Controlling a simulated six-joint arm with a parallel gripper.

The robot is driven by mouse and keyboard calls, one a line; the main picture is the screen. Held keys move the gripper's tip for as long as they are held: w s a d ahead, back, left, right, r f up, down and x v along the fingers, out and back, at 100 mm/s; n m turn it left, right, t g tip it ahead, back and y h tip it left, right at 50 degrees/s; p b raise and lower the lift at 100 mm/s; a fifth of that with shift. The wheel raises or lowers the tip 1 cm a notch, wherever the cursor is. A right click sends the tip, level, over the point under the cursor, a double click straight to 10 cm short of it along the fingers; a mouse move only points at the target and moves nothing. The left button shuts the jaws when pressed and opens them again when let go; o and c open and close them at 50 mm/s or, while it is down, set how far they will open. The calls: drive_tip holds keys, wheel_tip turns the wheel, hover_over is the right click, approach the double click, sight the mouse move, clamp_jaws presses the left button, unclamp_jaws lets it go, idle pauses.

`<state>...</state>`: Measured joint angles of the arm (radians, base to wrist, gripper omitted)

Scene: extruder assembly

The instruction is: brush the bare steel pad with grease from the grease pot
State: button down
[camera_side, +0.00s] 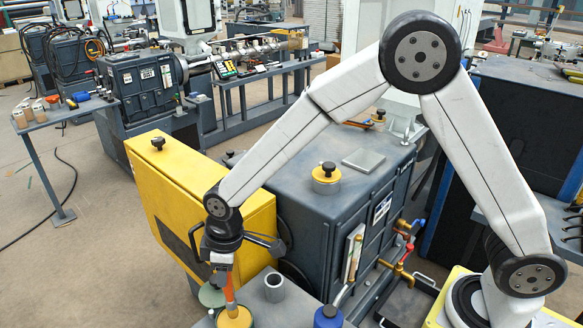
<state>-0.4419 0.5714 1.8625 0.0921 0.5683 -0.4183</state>
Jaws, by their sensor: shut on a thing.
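My gripper (222,277) is at the lower left of the side view, pointing down, shut on the orange handle of a brush (229,292). The brush stands nearly upright, with its lower end at a yellow pot (235,318) that looks like the grease pot. The bristles are hidden, and the pot is cut off by the bottom edge of the picture. A flat grey square plate (364,160), which looks like the bare steel pad, lies on top of the dark gearbox housing (300,190). It is well to the right of and behind my gripper. I cannot make out any grease on it.
A yellow cap with a black knob (326,180) stands on the housing, left of the plate. A yellow guard (190,195) rises behind my gripper. A grey metal cup (274,287), a greenish disc (211,295) and a blue container (328,317) are near the pot.

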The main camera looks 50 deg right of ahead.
drive_tip(key=shift+r, duration=2.25)
drive_tip(key=s+d+f+m, duration=0.1)
drive_tip(key=d+m, duration=0.3)
drive_tip(key=d, duration=0.6)
drive_tip(key=s+d+f+m+h, duration=0.1)
drive_tip(key=d+m, duration=0.4)
drive_tip(key=d, duration=0.5)
drive_tip(key=shift+s+d+f+t, duration=0.3)
drive_tip(key=shift+d+f, duration=0.1)
drive_tip(key=shift+f, duration=0.25)
drive_tip(key=shift+r, duration=0.1)
